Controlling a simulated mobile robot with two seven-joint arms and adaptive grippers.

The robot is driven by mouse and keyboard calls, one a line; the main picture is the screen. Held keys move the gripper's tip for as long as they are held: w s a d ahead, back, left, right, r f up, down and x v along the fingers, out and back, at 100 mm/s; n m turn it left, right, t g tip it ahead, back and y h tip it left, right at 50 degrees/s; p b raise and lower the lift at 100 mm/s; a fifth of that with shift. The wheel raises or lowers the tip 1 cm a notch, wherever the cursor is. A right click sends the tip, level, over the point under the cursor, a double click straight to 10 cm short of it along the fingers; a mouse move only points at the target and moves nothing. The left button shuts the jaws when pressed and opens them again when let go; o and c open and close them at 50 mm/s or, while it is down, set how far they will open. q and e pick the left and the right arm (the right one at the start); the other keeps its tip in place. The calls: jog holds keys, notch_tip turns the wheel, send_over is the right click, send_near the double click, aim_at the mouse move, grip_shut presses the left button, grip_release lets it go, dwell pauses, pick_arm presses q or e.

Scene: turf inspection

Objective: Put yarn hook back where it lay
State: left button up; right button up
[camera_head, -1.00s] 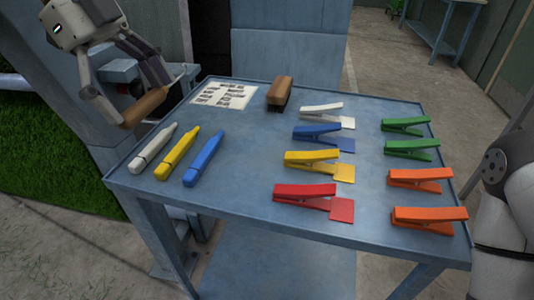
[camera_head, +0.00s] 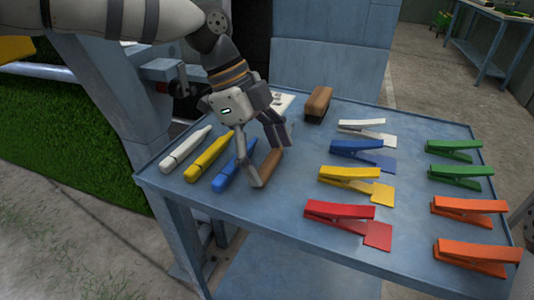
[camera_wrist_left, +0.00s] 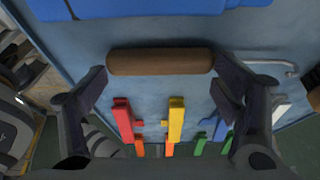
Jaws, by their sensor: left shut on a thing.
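The yarn hook has a brown wooden handle (camera_head: 268,167) and a thin metal hook. My left gripper (camera_head: 271,161) is shut on the handle, just right of the blue marker, over the blue table (camera_head: 290,235). The handle is low over the table; I cannot tell whether it touches. In the left wrist view the handle (camera_wrist_left: 160,62) lies crosswise between the fingers, and the metal hook (camera_wrist_left: 272,66) sticks out to the right.
White (camera_head: 186,149), yellow (camera_head: 208,156) and blue (camera_head: 233,166) markers lie left of the handle. A brown block (camera_head: 318,103) and a partly hidden printed sheet (camera_head: 284,102) are behind. Red (camera_head: 340,213), yellow (camera_head: 350,180), orange (camera_head: 470,206) and other clips fill the right side.

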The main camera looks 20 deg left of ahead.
pick_arm(q)
jog(key=o, duration=1.2)
jog(key=shift+f, duration=0.1)
jog(key=v, duration=1.2)
